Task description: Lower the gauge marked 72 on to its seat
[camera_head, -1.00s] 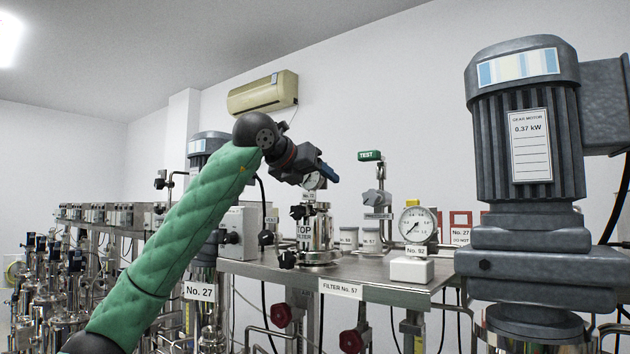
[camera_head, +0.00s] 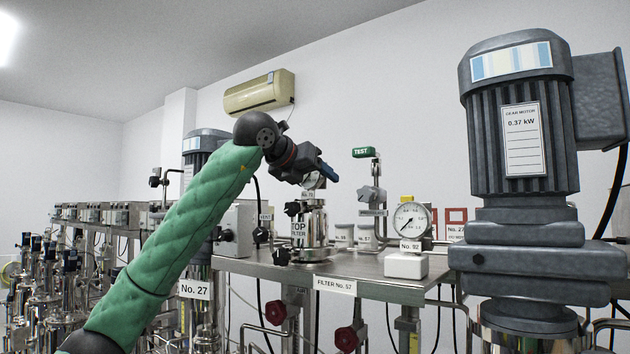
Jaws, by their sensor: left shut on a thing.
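My left gripper (camera_head: 325,174) is shut on a small round gauge (camera_head: 314,183), mostly hidden behind the jaws; its number is not readable. The gauge is just above the steel filter housing (camera_head: 314,225), which stands upright on the bench and carries a "TOP FILTER" tag. A small label (camera_head: 307,194) shows at the housing's top, too small to read. I cannot tell whether the gauge touches the housing. My right gripper is not in view.
Another gauge, No. 92 (camera_head: 411,218), stands on a white block on the steel bench (camera_head: 350,270). A big gear motor (camera_head: 522,130) fills the right foreground.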

